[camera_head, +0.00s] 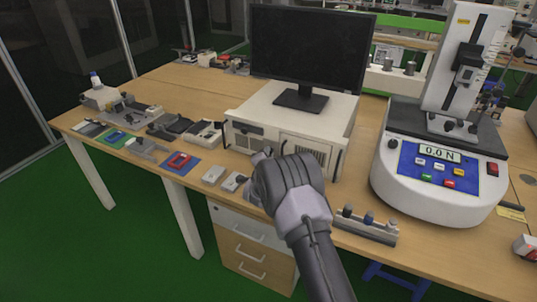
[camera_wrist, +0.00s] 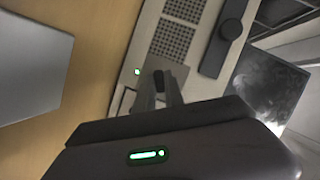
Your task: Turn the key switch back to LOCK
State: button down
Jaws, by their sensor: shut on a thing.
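The white controller box (camera_head: 290,118) stands on the wooden bench under a dark monitor, with vent grilles and dark handles on its front. My gripper (camera_head: 264,154) is at the lower middle of that front. In the wrist view my gripper's fingers (camera_wrist: 160,88) reach the box's front panel (camera_wrist: 150,45), close to a small green light (camera_wrist: 137,71). The fingers are shut on what seems to be the key of the key switch. The fingers hide most of the key and its markings, so I cannot read its position.
A force tester (camera_head: 437,165) reading 0.0 N stands to the right. A small rack with knobs (camera_head: 366,226) lies at the bench's front edge, right of my arm. Small parts and trays, including a red-and-blue one (camera_head: 180,162), lie along the bench to the left.

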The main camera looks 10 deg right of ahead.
jog(key=n+g+p, duration=0.1)
jog(key=n+p, duration=0.1)
jog(key=n+g+h+p, duration=0.1)
jog(key=n, duration=0.1)
jog(key=shift+w+a+r+p, duration=0.1)
jog(key=shift+a+r+p, duration=0.05)
jog(key=shift+r+p, duration=0.25)
jog(key=shift+f+n+g+h+p, duration=0.1)
jog(key=shift+n+g+h+p, duration=0.5)
jog(key=shift+n+p, duration=0.4)
jog(key=shift+w+n+g+h, duration=0.1)
jog(key=shift+n+g+h, duration=0.3)
jog(key=shift+n, duration=0.5)
jog(key=c, duration=1.4)
grip_release()
jog(key=shift+f, duration=0.1)
jog(key=shift+c, duration=0.2)
jog(key=shift+a, duration=0.1)
